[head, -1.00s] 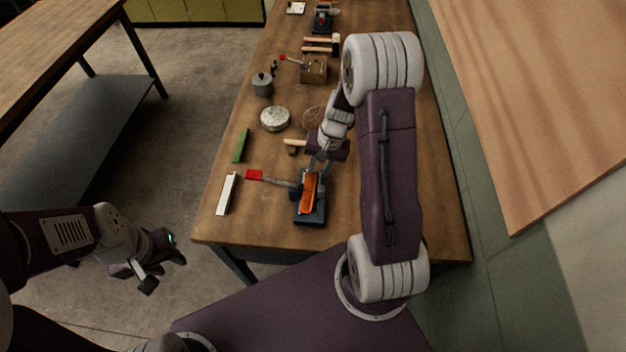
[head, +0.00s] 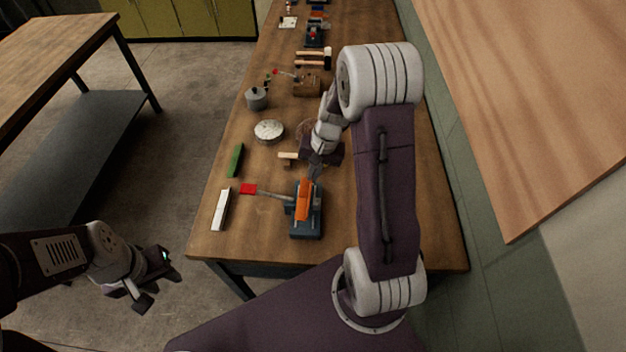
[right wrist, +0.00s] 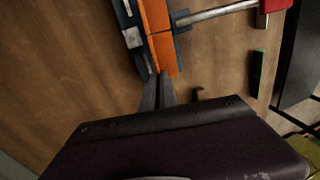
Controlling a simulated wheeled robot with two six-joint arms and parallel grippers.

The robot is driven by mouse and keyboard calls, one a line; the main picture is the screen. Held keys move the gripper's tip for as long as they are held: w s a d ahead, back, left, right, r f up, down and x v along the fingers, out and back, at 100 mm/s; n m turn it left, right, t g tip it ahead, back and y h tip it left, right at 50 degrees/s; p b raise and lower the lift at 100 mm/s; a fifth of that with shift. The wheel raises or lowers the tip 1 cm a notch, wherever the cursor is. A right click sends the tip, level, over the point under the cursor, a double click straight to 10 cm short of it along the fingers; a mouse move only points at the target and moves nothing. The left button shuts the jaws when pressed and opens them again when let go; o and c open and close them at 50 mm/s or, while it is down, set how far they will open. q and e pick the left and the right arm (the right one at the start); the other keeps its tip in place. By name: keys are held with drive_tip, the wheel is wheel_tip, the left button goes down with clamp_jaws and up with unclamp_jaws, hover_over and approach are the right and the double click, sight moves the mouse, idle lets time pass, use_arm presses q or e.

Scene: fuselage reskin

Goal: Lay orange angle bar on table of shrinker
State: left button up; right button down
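The orange angle bar (head: 303,203) is over the dark blue-grey shrinker (head: 306,228) at the near end of the workbench. The shrinker's lever with a red grip (head: 248,189) points left. My right gripper (head: 314,173) is at the bar's far end. In the right wrist view its fingers (right wrist: 158,90) are close together on the end of the orange bar (right wrist: 158,35), which runs along the shrinker. I cannot tell whether the bar touches the shrinker's table. My left gripper (head: 157,284) is open and empty, left of the bench above the floor.
A white bar (head: 221,209) and a green bar (head: 235,160) lie along the left of the bench. A round pale disc (head: 269,130), a grey pot (head: 256,98), a mallet (head: 288,156) and more tools stand farther back. Another table (head: 60,50) is at the left.

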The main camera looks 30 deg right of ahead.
drive_tip(key=s+a+r, duration=0.4)
drive_tip(key=a+r, duration=0.3)
drive_tip(key=a, duration=0.4)
drive_tip(key=shift+r, duration=0.2)
